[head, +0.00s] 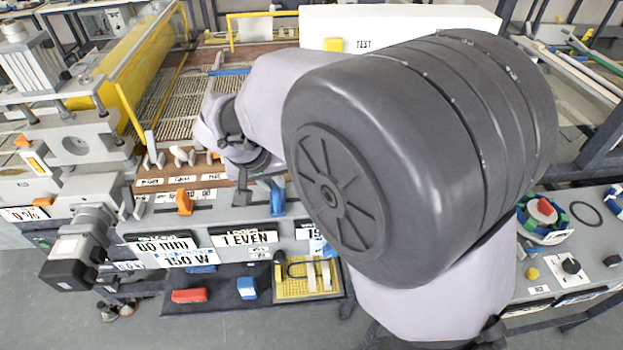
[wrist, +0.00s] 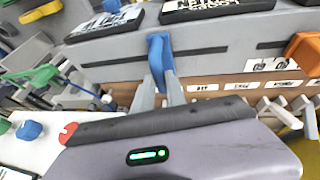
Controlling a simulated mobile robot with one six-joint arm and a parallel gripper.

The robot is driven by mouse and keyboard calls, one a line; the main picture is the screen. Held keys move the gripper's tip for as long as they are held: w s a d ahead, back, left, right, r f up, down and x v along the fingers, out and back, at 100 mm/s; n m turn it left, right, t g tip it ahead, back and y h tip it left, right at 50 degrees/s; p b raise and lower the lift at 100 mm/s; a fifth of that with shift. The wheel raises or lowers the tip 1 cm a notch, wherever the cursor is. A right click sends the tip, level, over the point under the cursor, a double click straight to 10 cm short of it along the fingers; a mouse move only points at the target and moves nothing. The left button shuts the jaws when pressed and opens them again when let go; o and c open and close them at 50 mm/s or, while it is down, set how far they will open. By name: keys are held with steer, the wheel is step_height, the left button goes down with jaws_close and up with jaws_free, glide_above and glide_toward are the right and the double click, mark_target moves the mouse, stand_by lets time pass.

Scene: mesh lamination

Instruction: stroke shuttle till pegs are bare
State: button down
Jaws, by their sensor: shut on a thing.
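A blue upright handle (head: 277,197) stands in the slotted grey front panel; it also shows in the wrist view (wrist: 159,48). I cannot tell for sure whether it is the shuttle's own handle. My gripper (wrist: 162,77) is shut on the blue handle, with a grey finger on each side of its lower part. In the head view my wrist hides most of the fingers. Pale pegs (head: 183,156) stand along a brown labelled rail behind the panel. Several pegs (wrist: 283,108) also show at the right of the wrist view; I cannot tell what they carry.
An orange handle (head: 184,202) stands left of the blue one. Display plates (head: 245,238) line the panel front. A lower shelf holds a red block (head: 189,296), a blue block (head: 247,288) and a yellow tray (head: 296,296). My large arm link hides the middle right.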

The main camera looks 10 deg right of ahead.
steer(key=a, duration=0.9)
steer(key=shift+p, duration=0.3)
steer(key=shift+r, duration=0.1)
steer(key=c, duration=1.6)
jaws_free()
steer(key=shift+o, duration=1.2)
steer(key=shift+a, duration=0.2)
steer(key=shift+d, duration=0.1)
steer(key=p+v, duration=0.4)
steer(key=v, duration=1.3)
steer(key=shift+r+p, duration=0.2)
steer(key=shift+p, duration=0.15)
steer(key=shift+d, duration=0.1)
